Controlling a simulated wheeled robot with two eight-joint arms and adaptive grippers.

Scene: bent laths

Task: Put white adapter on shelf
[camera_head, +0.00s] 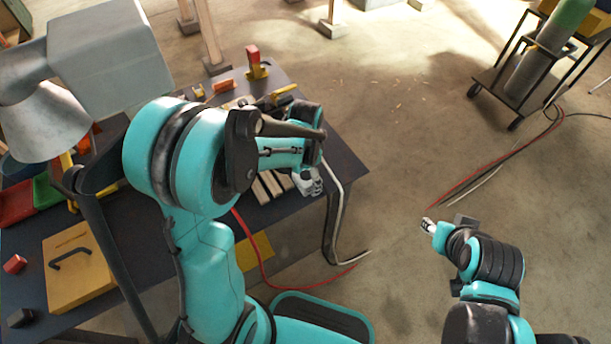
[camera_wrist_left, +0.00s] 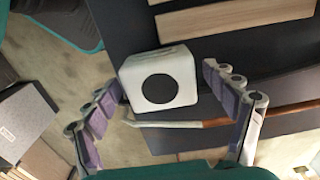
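The white adapter (camera_wrist_left: 158,80), a small rounded block with a dark round face, shows in the left wrist view at the dark table's edge. My left gripper (camera_wrist_left: 163,84) is open, with one finger on each side of the adapter. A narrow gap shows on the right; I cannot tell whether the left finger touches it. My right gripper (camera_head: 428,226) is over the floor, too small to judge. I cannot identify the shelf.
The dark table (camera_head: 343,168) holds wooden laths (camera_head: 268,186), a yellow case (camera_head: 78,268) and a grey lamp (camera_head: 110,60). Cables (camera_head: 338,225) hang off its right edge. A cart with a green cylinder (camera_head: 565,25) stands at back right. Open floor lies between.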

